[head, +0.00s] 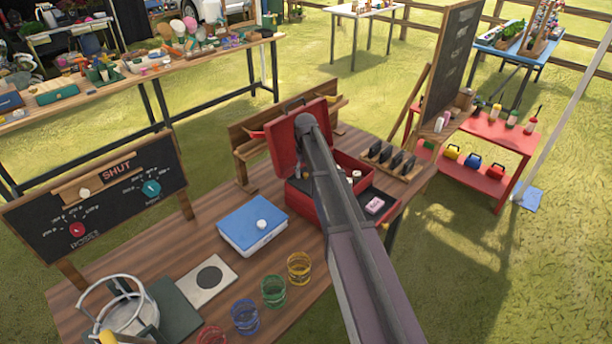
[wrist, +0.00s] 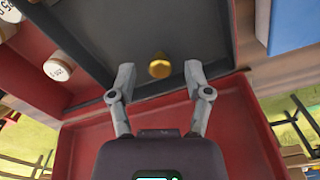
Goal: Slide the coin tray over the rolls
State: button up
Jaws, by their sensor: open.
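The coin tray (wrist: 150,35) is a dark grey tray inside the red cash box (wrist: 222,120) in the wrist view, with a round gold knob (wrist: 160,66) near its edge. My gripper (wrist: 159,69) is open, its two fingertips apart on either side of the knob with gaps showing. Pale round-ended rolls (wrist: 58,68) lie left of the tray in the box, with another roll at the upper left. In the head view, the red box (head: 302,204) stands open, its lid (head: 284,138) raised. My arm hides part of the box and my gripper there.
Several coloured glass jars (head: 299,268) stand along the table's front. A pink packet (head: 375,205) lies at the red box's right. A rack with dark pieces (head: 392,160) stands behind.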

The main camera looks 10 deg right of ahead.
jog(key=shift+f, duration=0.1)
dwell(0.3)
grip_shut()
